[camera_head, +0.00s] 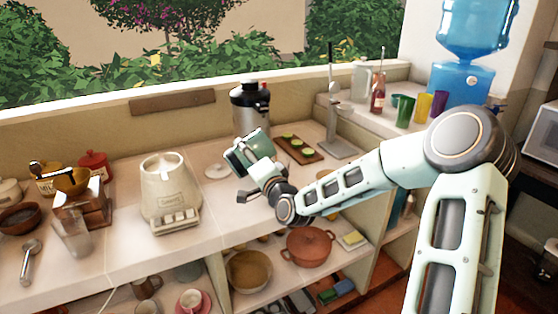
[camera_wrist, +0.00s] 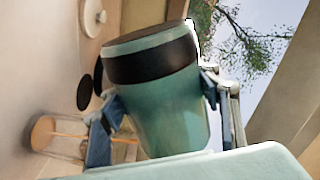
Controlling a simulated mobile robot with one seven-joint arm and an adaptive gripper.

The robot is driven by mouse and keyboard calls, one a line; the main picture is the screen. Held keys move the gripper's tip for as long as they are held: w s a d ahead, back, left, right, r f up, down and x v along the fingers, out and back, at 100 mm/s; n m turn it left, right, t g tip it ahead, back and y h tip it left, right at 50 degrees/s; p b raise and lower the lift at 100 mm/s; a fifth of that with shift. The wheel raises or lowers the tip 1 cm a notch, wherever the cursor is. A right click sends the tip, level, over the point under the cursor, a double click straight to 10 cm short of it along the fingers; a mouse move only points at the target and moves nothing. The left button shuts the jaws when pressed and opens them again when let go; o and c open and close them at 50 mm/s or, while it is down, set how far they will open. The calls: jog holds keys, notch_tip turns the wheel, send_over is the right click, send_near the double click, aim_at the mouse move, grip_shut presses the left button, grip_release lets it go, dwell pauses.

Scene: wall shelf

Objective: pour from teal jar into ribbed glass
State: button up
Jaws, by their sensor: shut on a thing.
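The teal jar (camera_head: 247,151) is held tilted above the counter, in front of the black and steel dispenser. In the wrist view the teal jar (camera_wrist: 170,105) has a dark band near its top end. My gripper (camera_head: 264,172) is shut on it, with a finger on each side in the wrist view (camera_wrist: 163,103). A clear glass (camera_head: 73,238) stands at the left of the counter, well apart from the jar. Its ribs are too small to make out. A clear vessel with a brown end (camera_wrist: 58,138) shows at the lower left of the wrist view; I cannot tell which it is.
A cream appliance (camera_head: 170,192) stands between the glass and the jar. A wooden grinder (camera_head: 85,210) is behind the glass, and a metal scoop (camera_head: 30,258) is left of it. A white disc (camera_head: 216,172) and a board with green slices (camera_head: 297,149) lie near the jar.

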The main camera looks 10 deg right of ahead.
aim_at(259, 145)
jog(key=shift+d+r+m+p, duration=0.1)
jog(key=shift+r+m+p, duration=0.6)
jog(key=shift+p, duration=0.15)
dwell(0.6)
jog(key=shift+w+d+r+m+p, duration=0.25)
jog(key=shift+d+r+m+p, duration=0.25)
jog(key=shift+d+m+p, duration=0.45)
dwell(1.0)
jog(key=shift+w+d+r+m+p, duration=0.15)
jog(key=shift+r+m+p, duration=0.65)
jog(key=shift+m, duration=0.45)
dwell(1.5)
